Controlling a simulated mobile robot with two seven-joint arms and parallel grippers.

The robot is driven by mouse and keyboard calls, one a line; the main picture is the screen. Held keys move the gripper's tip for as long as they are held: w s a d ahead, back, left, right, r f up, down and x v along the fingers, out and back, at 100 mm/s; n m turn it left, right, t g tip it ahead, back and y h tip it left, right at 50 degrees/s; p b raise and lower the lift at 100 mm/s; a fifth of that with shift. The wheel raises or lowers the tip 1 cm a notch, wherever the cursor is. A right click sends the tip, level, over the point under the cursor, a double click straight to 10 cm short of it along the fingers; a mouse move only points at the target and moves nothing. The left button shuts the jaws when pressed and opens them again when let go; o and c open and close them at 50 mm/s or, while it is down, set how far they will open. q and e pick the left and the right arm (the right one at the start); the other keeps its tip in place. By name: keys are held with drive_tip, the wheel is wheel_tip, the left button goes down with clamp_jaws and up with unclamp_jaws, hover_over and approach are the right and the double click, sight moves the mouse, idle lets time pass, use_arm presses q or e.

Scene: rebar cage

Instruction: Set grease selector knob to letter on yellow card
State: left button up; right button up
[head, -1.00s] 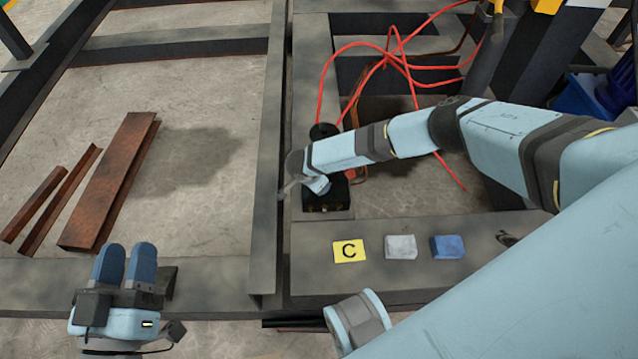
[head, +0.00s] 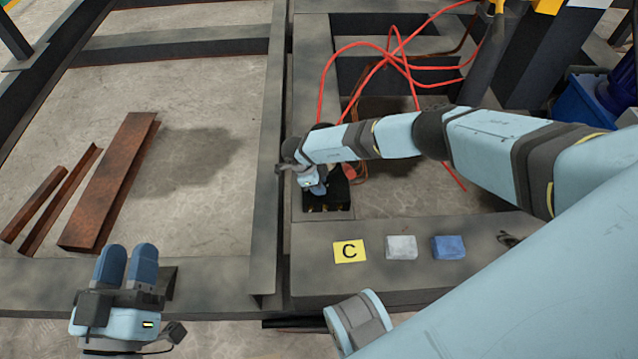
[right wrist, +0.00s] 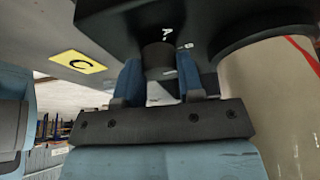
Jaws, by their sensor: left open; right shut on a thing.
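The yellow card (head: 349,251) lies on the beam at the front and bears a black letter C. It also shows in the right wrist view (right wrist: 78,62). The black grease unit (head: 340,201) stands on the frame, partly hidden by my right arm. In the right wrist view, its dark round knob (right wrist: 157,57) sits between the blue fingers of my right gripper (right wrist: 160,72), which is shut on it. White letters A and B show beside the knob. I cannot tell where the knob points. My left gripper (head: 126,264) is open and empty at the lower left.
A grey block (head: 401,247) and a blue block (head: 448,247) lie right of the card. Red hoses (head: 390,58) loop behind the unit. A raised steel beam (head: 268,150) runs just left of it. Rusty steel pieces (head: 112,180) lie on the floor at left.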

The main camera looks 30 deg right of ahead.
drive_tip(key=shift+m, duration=0.3)
drive_tip(key=o, duration=0.9)
drive_tip(key=p+v, duration=0.1)
drive_tip(key=v, duration=0.2)
drive_tip(key=shift+w+r, duration=0.1)
drive_tip(key=p+v, duration=0.1)
drive_tip(key=v, duration=0.2)
drive_tip(key=shift+w+a+r+p, duration=0.1)
drive_tip(key=shift+r+p, duration=0.2)
drive_tip(key=shift+r, duration=0.05)
use_arm(q)
drive_tip(key=a+f+y, duration=0.1)
drive_tip(key=f+g+y+p, duration=0.1)
drive_tip(key=shift+w+a+f+g+p, duration=0.1)
drive_tip(key=shift+a+f+g+p, duration=0.2)
drive_tip(key=shift+a+f, duration=0.1)
use_arm(e)
drive_tip(key=v, duration=0.6)
drive_tip(key=shift+w+a+r, duration=0.15)
drive_tip(key=shift+w+r, duration=0.05)
drive_tip(key=shift+r, duration=0.15)
